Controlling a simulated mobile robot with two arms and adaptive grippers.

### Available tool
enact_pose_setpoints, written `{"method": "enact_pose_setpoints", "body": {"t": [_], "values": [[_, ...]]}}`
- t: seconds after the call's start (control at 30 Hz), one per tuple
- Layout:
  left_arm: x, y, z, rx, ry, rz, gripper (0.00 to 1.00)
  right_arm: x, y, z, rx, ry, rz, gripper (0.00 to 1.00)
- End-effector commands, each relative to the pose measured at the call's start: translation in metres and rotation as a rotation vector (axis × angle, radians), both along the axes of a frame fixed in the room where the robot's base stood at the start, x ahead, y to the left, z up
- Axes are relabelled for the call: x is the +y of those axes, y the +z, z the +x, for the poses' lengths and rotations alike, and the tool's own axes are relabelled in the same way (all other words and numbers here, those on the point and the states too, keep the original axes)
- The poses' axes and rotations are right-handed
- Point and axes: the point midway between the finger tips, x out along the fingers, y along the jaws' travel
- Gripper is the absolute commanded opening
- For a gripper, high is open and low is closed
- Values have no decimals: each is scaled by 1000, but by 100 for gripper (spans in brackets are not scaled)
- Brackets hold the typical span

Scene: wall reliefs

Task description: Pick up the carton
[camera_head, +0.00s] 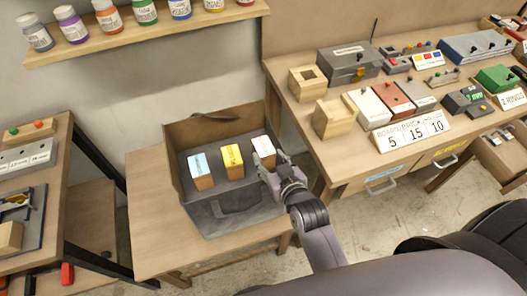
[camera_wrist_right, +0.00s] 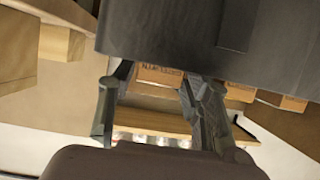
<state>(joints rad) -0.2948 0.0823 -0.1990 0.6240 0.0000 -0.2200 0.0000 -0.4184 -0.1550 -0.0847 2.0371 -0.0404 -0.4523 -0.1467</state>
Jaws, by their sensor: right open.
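Three small cartons stand in a row in a dark grey open-topped box (camera_head: 218,214): one with a light blue label (camera_head: 199,171), one with a yellow label (camera_head: 232,160) and one with a white label (camera_head: 263,149). I cannot tell which one the task means. My right gripper (camera_head: 267,164) is open at the right edge of the box, close beside the white-labelled carton. In the right wrist view my open fingers (camera_wrist_right: 152,105) have a brown carton (camera_wrist_right: 158,76) showing between them, partly behind the dark box wall. Contact cannot be told. My left gripper is not in view.
The box stands on a low wooden table (camera_head: 150,220). A workbench (camera_head: 300,115) with wooden blocks and tool cases is at the right, another bench (camera_head: 62,150) at the left. A shelf (camera_head: 160,35) of paint jars hangs above.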

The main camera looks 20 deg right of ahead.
Motion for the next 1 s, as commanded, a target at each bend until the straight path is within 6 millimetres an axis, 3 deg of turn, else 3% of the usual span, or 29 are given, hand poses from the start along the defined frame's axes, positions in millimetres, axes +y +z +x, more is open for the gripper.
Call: {"method": "enact_pose_setpoints", "body": {"t": [0.5,0.8,1.0], "values": [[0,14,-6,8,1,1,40,4,-22,45,-1,0,0,45],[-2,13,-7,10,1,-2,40,4,-25,48,0,0,0,44],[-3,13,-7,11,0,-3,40,4,-25,48,0,0,0,31]]}}
